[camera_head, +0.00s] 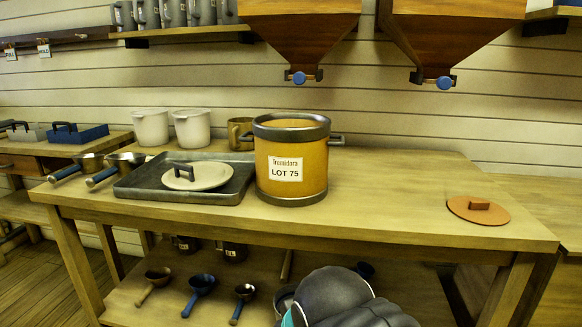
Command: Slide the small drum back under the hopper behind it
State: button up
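A dark rounded part of my arm shows at the bottom centre; my gripper cannot be made out.
The grey tray (130,191), holding a pale lid (198,178), sits close left of the drum. Two metal scoops, two white tubs (150,128) and a brass mug (240,134) stand left and behind. An orange lid (478,209) lies at right. The table between drum and orange lid is clear.

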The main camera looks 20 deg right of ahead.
aim_at(292, 149)
jog(key=u, duration=0.7)
jog(key=k, duration=0.95)
jog(key=z, duration=1.15)
jog(key=i, duration=0.5)
